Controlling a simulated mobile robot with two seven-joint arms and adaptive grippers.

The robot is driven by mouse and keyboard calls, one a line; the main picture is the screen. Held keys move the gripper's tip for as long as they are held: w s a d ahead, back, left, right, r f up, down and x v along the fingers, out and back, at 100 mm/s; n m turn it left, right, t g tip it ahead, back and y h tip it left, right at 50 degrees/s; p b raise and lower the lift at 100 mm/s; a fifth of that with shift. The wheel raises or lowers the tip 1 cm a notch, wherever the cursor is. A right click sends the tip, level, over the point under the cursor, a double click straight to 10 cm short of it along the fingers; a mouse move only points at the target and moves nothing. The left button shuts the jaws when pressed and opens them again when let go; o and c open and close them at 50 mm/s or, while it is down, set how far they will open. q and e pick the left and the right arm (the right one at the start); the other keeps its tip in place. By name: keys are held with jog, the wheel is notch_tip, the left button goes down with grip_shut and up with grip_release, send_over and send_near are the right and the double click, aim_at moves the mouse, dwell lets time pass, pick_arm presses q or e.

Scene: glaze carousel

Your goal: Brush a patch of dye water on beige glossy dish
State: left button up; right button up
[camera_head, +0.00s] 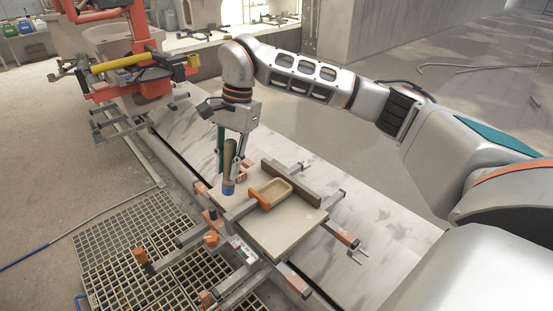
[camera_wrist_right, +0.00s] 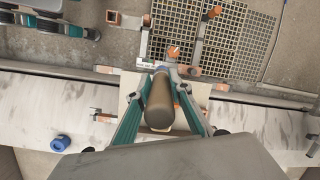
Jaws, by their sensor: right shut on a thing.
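The beige dish (camera_head: 287,184) is a shallow rounded tray. It sits on a pale board, with an orange clamp pad at its near-left side. My right gripper (camera_head: 230,168) points down and is shut on a brush with a brown handle (camera_head: 230,155) and a blue lower end (camera_head: 228,188). The brush stands nearly upright, left of the dish in the head view; I cannot tell whether its tip touches anything. In the right wrist view, the gripper's teal fingers flank the handle (camera_wrist_right: 159,102), which hides most of the dish.
Bar clamps with orange ends surround the pale board (camera_head: 285,236) on the marble slab (camera_head: 183,140). A wooden bar (camera_head: 291,183) stands behind the dish. Floor grating (camera_head: 130,235) lies to the left. A blue round object (camera_wrist_right: 60,143) rests on the slab in the right wrist view.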

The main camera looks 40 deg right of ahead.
jog(key=w+d+f+m+t+h+p, duration=0.1)
jog(key=w+d+f+m+t+p, duration=0.15)
jog(key=d+f+m, duration=0.45)
jog(key=w+d+f+m+t+p, duration=0.2)
jog(key=d+f+m+p, duration=0.15)
jog(key=d+m, duration=0.4)
pick_arm(q)
jog(key=a+f+b, duration=0.1)
jog(key=b, duration=0.1)
jog(key=s+a+f+b, duration=0.1)
jog(key=b, duration=0.1)
jog(key=shift+s+a+g+y+b, duration=0.1)
jog(key=shift+s+g+y+b, duration=0.2)
jog(key=shift+y, duration=0.1)
pick_arm(e)
notch_tip(320, 180, down, 8)
jog(key=d+n, duration=0.1)
jog(key=shift+w+d+r, duration=0.15)
jog(key=shift+d+r, duration=0.05)
jog(key=shift+d, duration=0.2)
pick_arm(q)
jog(key=shift+r, duration=0.15)
jog(key=shift+s+f, duration=0.2)
jog(key=shift+f, duration=0.15)
pick_arm(e)
jog(key=shift+f, duration=0.4)
pick_arm(q)
jog(key=shift+f, duration=0.1)
pick_arm(e)
jog(key=shift+d, duration=0.1)
